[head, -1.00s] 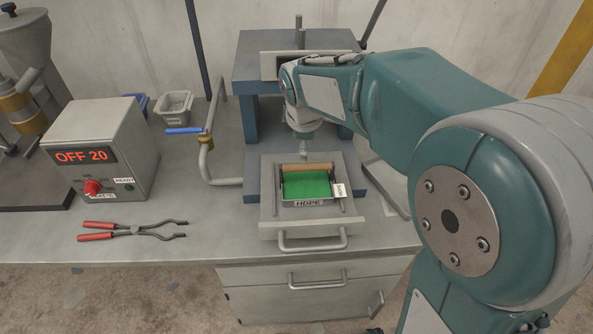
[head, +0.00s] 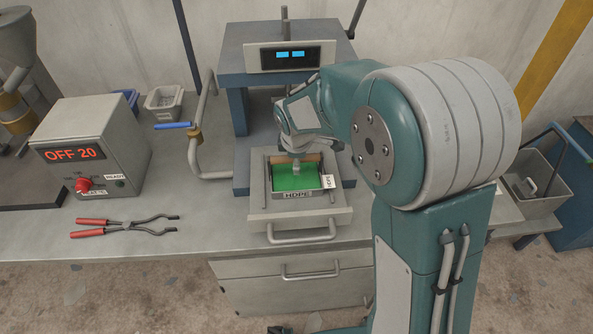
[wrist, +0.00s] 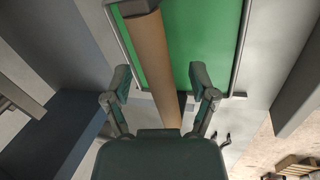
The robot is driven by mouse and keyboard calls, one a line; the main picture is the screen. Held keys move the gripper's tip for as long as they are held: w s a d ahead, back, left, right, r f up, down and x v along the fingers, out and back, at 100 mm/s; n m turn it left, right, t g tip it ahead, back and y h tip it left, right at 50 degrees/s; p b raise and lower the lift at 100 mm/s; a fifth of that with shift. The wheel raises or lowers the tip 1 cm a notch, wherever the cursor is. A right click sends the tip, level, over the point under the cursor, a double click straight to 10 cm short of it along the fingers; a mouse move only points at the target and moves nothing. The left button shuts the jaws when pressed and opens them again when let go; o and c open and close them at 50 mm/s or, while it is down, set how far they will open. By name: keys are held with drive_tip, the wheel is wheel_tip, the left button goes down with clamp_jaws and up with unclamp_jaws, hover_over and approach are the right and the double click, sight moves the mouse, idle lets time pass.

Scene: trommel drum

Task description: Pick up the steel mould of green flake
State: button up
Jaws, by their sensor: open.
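The steel mould (head: 298,194), labelled HDPE on its front wall, sits on the drawer-like tray of the press. It is filled with green flake (head: 310,181) and has a brown bar across its back part. A small white HDPE tag stands at its right edge. My gripper (head: 296,166) points down over the mould at the bar. In the wrist view, my gripper (wrist: 161,84) is open, its fingers on either side of the brown bar (wrist: 156,62). I cannot tell whether they touch it. The bar's middle is partly hidden by my gripper in the head view.
The press (head: 232,60) stands behind, its top plate above my wrist. A bent pipe handle (head: 205,130) is on the left. Red-handled tongs (head: 125,227) and a control box (head: 100,145) reading OFF 20 lie further left. A grey bin (head: 530,195) is at right.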

drive_tip(key=shift+a, duration=0.3)
drive_tip(key=c, duration=0.9)
drive_tip(key=shift+a, duration=0.3)
clamp_jaws()
drive_tip(key=shift+d, duration=0.25)
drive_tip(key=shift+r, duration=0.3)
wheel_tip(320, 180, up, 3)
drive_tip(key=shift+f, duration=0.2)
drive_tip(key=s+d+r, duration=0.7)
drive_tip(key=s+r, duration=0.3)
drive_tip(key=s, duration=0.2)
